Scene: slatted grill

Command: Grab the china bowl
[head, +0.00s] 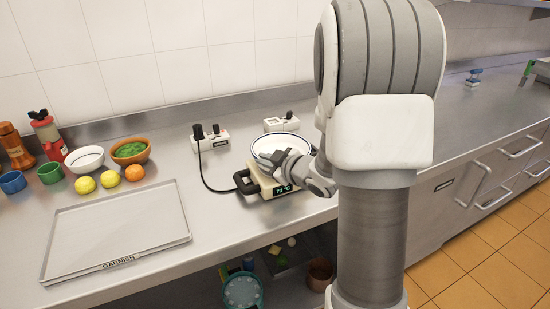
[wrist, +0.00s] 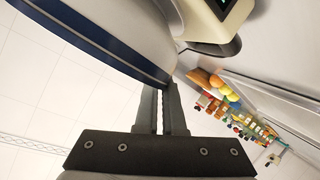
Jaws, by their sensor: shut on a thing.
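The china bowl (head: 277,142) is white with a dark rim. It is over the hot plate (head: 265,186), which has a black handle and a green lit display. In the wrist view the bowl (wrist: 115,28) is large at the upper left and shows a dark blue band. My gripper (head: 270,158) is at the near side of the bowl, and in the wrist view its two fingers (wrist: 165,92) are closed on the bowl's edge. Whether the bowl touches the plate is hard to tell. My gripper and wrist hide part of the bowl.
A tray (head: 115,235) marked GARNISH lies at the front left. Behind it are another white bowl (head: 84,158), an orange bowl of greens (head: 130,151), lemons (head: 98,182), an orange (head: 134,172), cups and bottles. A switch box (head: 211,140) with a cable stands left of the plate.

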